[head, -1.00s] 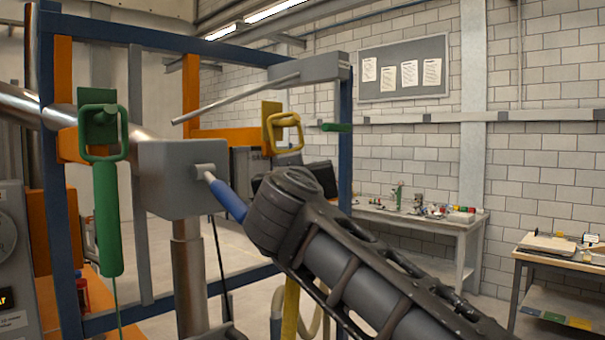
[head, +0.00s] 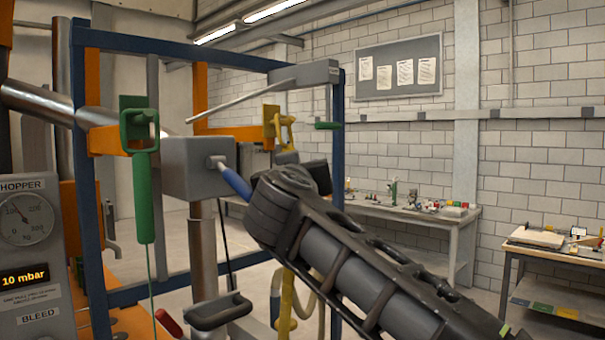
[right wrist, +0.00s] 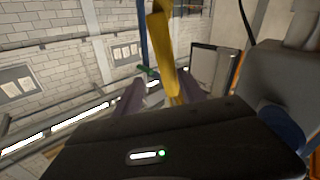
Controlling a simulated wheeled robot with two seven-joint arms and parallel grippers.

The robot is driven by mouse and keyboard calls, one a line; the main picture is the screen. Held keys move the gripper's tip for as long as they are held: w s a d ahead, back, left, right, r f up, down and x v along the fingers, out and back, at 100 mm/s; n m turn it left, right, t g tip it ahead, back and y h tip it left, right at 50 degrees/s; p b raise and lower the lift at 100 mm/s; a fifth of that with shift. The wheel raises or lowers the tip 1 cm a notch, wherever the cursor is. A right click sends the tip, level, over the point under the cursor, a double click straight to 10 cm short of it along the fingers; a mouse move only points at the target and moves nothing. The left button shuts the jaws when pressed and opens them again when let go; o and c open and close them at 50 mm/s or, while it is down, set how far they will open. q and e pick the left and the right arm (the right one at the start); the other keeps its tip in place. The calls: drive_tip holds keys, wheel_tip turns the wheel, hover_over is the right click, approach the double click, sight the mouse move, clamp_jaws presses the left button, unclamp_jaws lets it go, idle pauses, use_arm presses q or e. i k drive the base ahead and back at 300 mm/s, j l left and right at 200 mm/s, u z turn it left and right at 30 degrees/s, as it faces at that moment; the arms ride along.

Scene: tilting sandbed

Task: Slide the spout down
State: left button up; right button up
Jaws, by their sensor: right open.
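A yellow loop handle (head: 284,126) hangs on the far side of the blue frame, and a yellow strap-like length (head: 287,300) shows below my right wrist. I cannot tell which part is the spout. My right gripper points up and left towards the frame; its fingers are hidden behind its wrist in the head view. In the right wrist view my right gripper (right wrist: 160,92) is open, with a yellow part (right wrist: 163,45) in line with the gap between its fingers. I cannot tell whether they touch. My left gripper is out of view.
A grey box (head: 190,166) with a blue-gripped lever (head: 233,182) stands close left of my right wrist. A hopper gauge panel (head: 30,255) is at the left. Workbenches stand behind.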

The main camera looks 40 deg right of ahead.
sight(207, 321)
drive_tip(key=k+j, duration=0.85)
drive_tip(key=j, duration=0.15)
